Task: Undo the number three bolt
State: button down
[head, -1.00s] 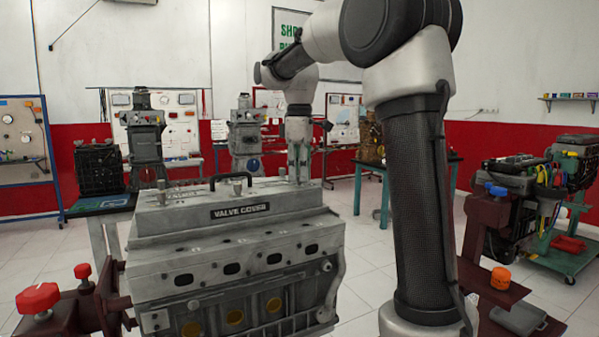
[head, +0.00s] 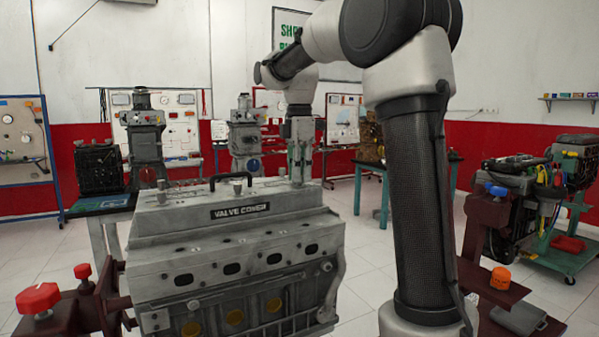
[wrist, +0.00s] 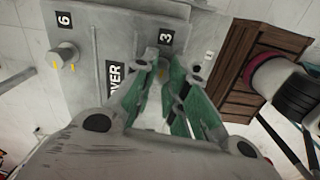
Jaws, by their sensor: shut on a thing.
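The grey valve cover (head: 190,218) sits on top of the engine block, with a black handle on it. In the wrist view a black label with a 3 (wrist: 166,38) lies beside the number three bolt (wrist: 163,72), which is partly hidden between my fingers. My gripper (wrist: 168,66), with green-sided fingers, is shut on that bolt. In the head view my gripper (head: 300,178) points straight down at the cover's far right end. Another bolt (wrist: 64,54) stands by the label 6 in the wrist view.
More bolts, one of them near the front edge (head: 237,187), stand up from the cover. The red-knobbed stand (head: 40,300) is at the lower left. Other engine trainers stand behind and at right. A brown slatted object (wrist: 255,75) lies beyond the cover.

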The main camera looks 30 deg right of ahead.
dwell(0.3)
jog(key=c, duration=1.4)
grip_release()
notch_tip(320, 180, up, 12)
jog(key=shift+s, duration=0.1)
jog(key=s+f+m+t, duration=0.1)
jog(key=s+f+m, duration=0.4)
jog(key=s+f, duration=0.2)
jog(key=s+f+m+t, duration=0.2)
jog(key=s+f+m, duration=0.4)
jog(key=s, duration=0.4)
jog(key=s+f+m+t, duration=0.1)
jog(key=s+f+m, duration=0.4)
jog(key=s+f, duration=0.3)
jog(key=shift+s+f+m, duration=0.4)
jog(key=shift+s, duration=0.05)
